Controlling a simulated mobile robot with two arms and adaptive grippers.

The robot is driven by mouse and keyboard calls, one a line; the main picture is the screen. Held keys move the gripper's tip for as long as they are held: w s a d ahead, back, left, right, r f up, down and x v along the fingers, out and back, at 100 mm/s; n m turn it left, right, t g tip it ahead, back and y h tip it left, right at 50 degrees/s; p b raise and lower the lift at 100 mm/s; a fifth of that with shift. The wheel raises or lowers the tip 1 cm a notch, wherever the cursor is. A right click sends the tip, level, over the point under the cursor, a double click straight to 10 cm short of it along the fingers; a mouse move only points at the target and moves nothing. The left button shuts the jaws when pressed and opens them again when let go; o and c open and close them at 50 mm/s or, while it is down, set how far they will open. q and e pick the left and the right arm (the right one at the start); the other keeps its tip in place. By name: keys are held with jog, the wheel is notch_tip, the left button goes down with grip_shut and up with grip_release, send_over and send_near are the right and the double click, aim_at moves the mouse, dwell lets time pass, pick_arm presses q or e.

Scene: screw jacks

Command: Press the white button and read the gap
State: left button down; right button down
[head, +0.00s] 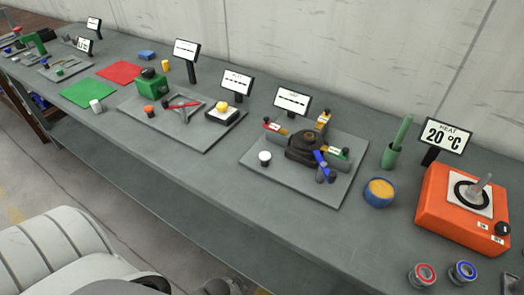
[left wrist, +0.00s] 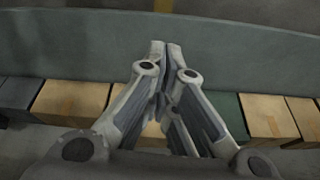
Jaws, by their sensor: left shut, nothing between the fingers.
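The white button (head: 264,157) is a short white knob at the left corner of a grey plate (head: 288,187). On that plate stands a dark central block (head: 308,146) with red, orange, blue and green handled parts around it. A small display (head: 292,101) behind the plate shows only dashes; its heading is too small to read. My left gripper (left wrist: 165,46) is shut and empty in the left wrist view, away from the button, with a grey-green panel and boxes beyond it. My right gripper is not in view.
The bench front before the white button is clear.

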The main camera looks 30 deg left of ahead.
pick_arm(q)
jog(key=w+r+t, duration=0.2)
jog(key=w+r, duration=0.1)
jog(key=r, duration=1.1)
jog(key=w+r+t, duration=0.1)
jog(key=w+r, duration=0.2)
jog(key=r, duration=1.2)
jog(key=w+a+r+t, duration=0.1)
jog(key=w+r, duration=0.1)
jog(key=w, duration=0.1)
jog(key=w+a+r+t, duration=0.2)
jog(key=w+r, duration=0.1)
jog(key=w+a+r+t, duration=0.2)
jog(key=w, duration=0.1)
jog(key=shift+w+a+r+n, duration=0.15)
jog(key=shift+a+r+n, duration=0.1)
jog(key=shift+r+n, duration=0.15)
jog(key=w+a+r+t, duration=0.3)
jog(key=r, duration=0.3)
jog(key=shift+w+a+r+n, duration=0.15)
jog(key=shift+w+r+n, duration=0.05)
jog(key=shift+w+n, duration=0.1)
